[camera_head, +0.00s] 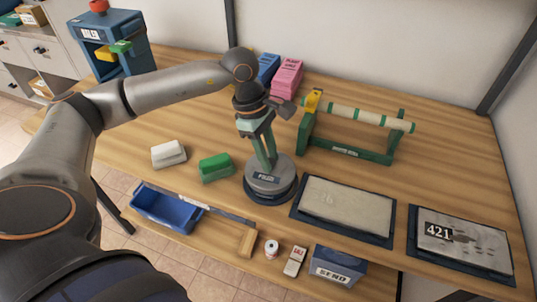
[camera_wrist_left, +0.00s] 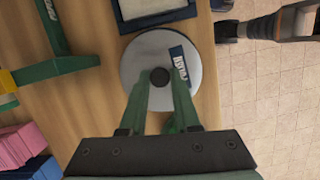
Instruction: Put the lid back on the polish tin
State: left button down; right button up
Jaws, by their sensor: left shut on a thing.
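A round grey lid (camera_head: 284,171) with a blue POLISH label lies level on or just over a dark blue round base (camera_head: 271,200), which I take to be the tin. Whether the lid is seated or a little above cannot be told. My left gripper (camera_head: 267,164) points down over it, shut on the lid's dark knob. In the left wrist view the lid (camera_wrist_left: 146,55) and knob (camera_wrist_left: 160,77) lie between the green fingertips (camera_wrist_left: 160,92). The lid hides the tin's inside. My right gripper (camera_wrist_left: 229,31) shows at the upper right there, jaws unclear.
A green brush or block (camera_head: 215,167) and a white one (camera_head: 168,153) stand left of the tin. A framed pale panel (camera_head: 347,208) is close on its right. A green roller stand (camera_head: 345,153) and pink packets (camera_head: 287,78) are behind. A blue tray (camera_head: 166,208) is front left.

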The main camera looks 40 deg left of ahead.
dwell(0.6)
pick_arm(q)
jog(key=shift+c, duration=0.4)
grip_release()
dwell(0.4)
jog(key=shift+r, duration=0.15)
jog(key=shift+r+p, duration=1.95)
jog(key=shift+r, duration=1.45)
grip_shut()
